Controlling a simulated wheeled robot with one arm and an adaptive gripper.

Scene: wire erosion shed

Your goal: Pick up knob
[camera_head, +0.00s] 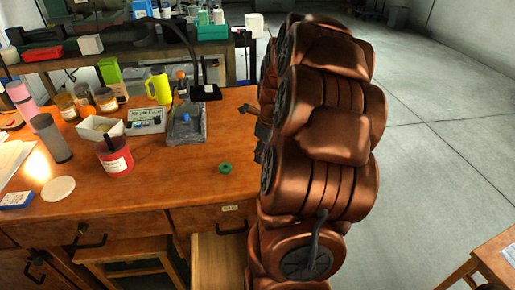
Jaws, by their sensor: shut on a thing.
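My gripper (254,118) shows only in part, at the left side of my copper-coloured arm, over the right end of the wooden bench. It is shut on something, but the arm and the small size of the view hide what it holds. A small round green piece (225,168), which may be a knob, lies on the bench top near its front edge. It is below and left of the gripper in the picture, apart from it. I cannot make out any other knob.
The wooden bench (150,190) bears a red jar (115,157), a white box (99,129), a grey tray (186,128) and a yellow bottle (159,86). A drawer (218,248) stands open below. Floor (430,130) is clear at right; another table (497,255) is lower right.

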